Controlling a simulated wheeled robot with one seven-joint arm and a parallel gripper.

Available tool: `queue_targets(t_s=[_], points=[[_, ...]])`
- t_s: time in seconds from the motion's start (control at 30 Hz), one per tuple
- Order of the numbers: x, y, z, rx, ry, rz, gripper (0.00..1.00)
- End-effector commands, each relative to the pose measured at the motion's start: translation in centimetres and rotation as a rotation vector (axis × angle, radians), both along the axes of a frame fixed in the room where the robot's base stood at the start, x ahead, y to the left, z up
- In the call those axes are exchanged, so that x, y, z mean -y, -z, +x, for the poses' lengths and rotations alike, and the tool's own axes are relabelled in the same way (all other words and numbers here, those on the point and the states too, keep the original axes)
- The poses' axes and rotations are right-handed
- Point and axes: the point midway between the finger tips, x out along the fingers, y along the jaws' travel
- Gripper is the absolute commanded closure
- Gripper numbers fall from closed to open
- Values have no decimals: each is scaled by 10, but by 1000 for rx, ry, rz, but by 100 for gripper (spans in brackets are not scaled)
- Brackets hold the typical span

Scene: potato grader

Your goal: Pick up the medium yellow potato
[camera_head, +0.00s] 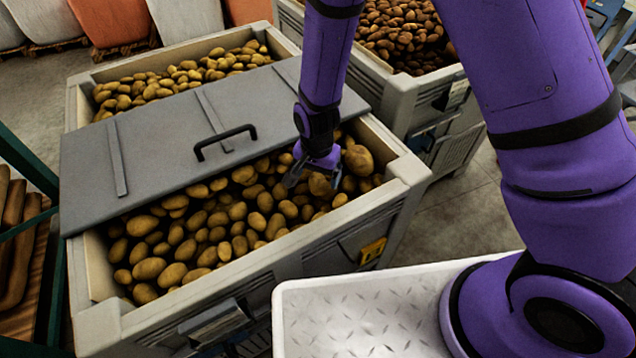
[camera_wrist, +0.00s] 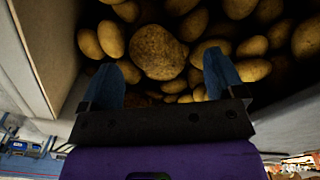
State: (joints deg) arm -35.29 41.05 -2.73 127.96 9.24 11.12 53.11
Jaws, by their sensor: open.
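Many yellow-brown potatoes of mixed size fill a grey crate (camera_head: 317,236) in the head view. My gripper (camera_head: 313,181) is open and points down over the crate's right part. A fairly large potato (camera_head: 320,185) shows between its fingers there. A bigger potato (camera_head: 358,159) lies just to the right. In the wrist view my gripper (camera_wrist: 166,75) has its blue fingers spread, with a large, round, rough potato (camera_wrist: 158,52) ahead of the gap between them. Smaller potatoes surround it. I cannot tell for sure which potato is the medium one, or whether the fingers touch any potato.
A grey lid (camera_head: 160,140) with a black handle lies across the crate, left of my gripper. The crate's wall (camera_wrist: 37,45) stands close on the left in the wrist view. A second crate (camera_head: 425,95) of darker potatoes stands behind. A white tray (camera_head: 365,315) is in front.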

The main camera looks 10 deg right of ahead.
Motion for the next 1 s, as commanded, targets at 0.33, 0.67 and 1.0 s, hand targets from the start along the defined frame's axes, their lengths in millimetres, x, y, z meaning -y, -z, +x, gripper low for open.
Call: queue_targets(t_s=[0.33,0.67,1.0], points=[[3,37,0,-1,1,0,12],[2,38,1,0,1,0,31],[2,38,0,0,0,0,69]])
